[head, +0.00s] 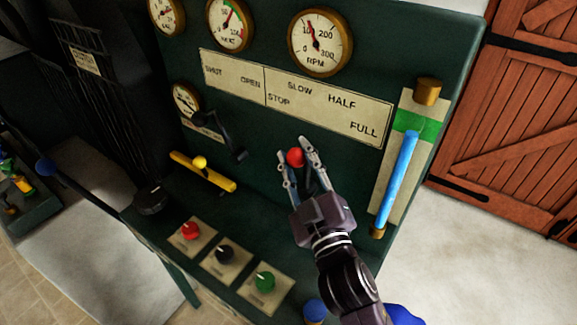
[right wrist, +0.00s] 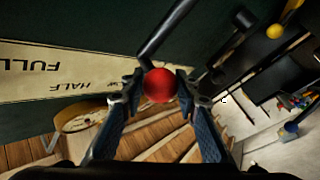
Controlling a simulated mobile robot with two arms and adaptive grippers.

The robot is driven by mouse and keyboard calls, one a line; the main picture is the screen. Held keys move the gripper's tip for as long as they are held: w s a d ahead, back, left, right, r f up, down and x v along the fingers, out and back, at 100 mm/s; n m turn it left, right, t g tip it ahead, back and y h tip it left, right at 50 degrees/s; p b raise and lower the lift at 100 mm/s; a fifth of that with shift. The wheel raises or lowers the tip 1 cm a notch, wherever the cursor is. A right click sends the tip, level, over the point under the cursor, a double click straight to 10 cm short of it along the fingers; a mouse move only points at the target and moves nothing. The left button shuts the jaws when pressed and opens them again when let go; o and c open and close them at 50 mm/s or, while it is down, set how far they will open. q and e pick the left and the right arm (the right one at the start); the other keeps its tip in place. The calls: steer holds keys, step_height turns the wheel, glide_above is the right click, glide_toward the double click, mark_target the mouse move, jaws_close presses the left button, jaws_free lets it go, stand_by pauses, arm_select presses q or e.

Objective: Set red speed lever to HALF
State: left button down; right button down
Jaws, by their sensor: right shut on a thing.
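The red speed lever's round red knob (head: 295,157) is below the cream label plate (head: 231,76), which reads SHUT, OPEN, STOP, SLOW, HALF and FULL. My right gripper (head: 294,150) is shut on the red knob, one finger on each side. The right wrist view also shows the knob (right wrist: 160,86) between the fingertips, with a dark rod (right wrist: 166,40) running up from it. HALF and FULL show upside down to its left there. In the head view the lever's rod is mostly hidden by my gripper, so its exact setting is unclear. My left gripper is not in view.
A black crank lever (head: 222,137) and a yellow bar with a yellow knob (head: 203,172) are left of my gripper. Red (head: 191,231), black (head: 225,253) and green (head: 265,281) knobs sit on the ledge below. A blue-filled gauge tube (head: 397,180) stands close on the right.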

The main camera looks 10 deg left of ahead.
steer(key=shift+s+d+f+m+t+b, duration=0.25)
steer(key=shift+d+f+m+t+b, duration=0.25)
steer(key=shift+b, duration=0.6)
steer(key=shift+s+d+f+m+t+b, duration=0.25)
steer(key=shift+d+b, duration=0.35)
steer(key=shift+b, duration=0.45)
steer(key=shift+s+d+r+m+t+b, duration=0.15)
steer(key=shift+d+r+m+t+b, duration=0.15)
steer(key=shift+b, duration=0.2)
steer(key=c, duration=1.5)
jaws_free()
steer(key=shift+r, duration=0.15)
steer(key=shift+o, duration=0.2)
steer(key=shift+d, duration=0.1)
steer(key=v, duration=1.2)
